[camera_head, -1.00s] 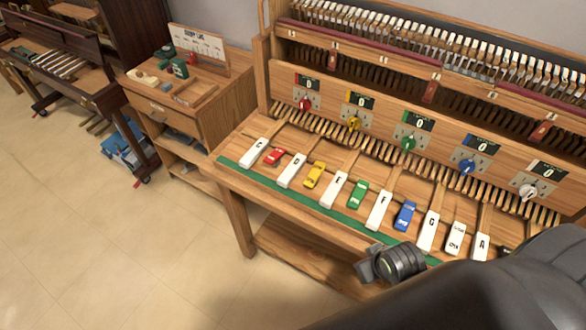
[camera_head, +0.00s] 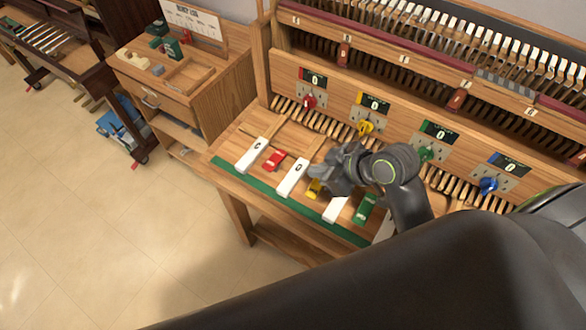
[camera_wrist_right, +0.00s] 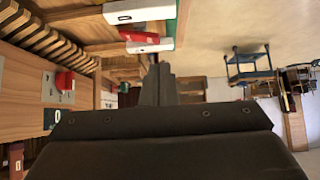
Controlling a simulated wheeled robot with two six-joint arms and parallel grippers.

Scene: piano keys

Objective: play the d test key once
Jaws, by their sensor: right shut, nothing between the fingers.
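The white D key (camera_head: 292,178) lies on the keyboard shelf between the red key (camera_head: 274,160) and the yellow key (camera_head: 314,189). My right gripper (camera_head: 316,173) is shut and empty, over the yellow key just right of the D key, and partly covers the yellow key. In the right wrist view the shut fingers (camera_wrist_right: 159,68) point toward a white key (camera_wrist_right: 150,47) beside a red key (camera_wrist_right: 138,36). I cannot tell whether the fingertips touch anything. My left gripper is not in view.
The white C key (camera_head: 251,155) is at the left end. The white E key (camera_head: 336,209) and green key (camera_head: 365,208) are right of the gripper. A panel with counters and a yellow knob (camera_head: 365,127) stands behind.

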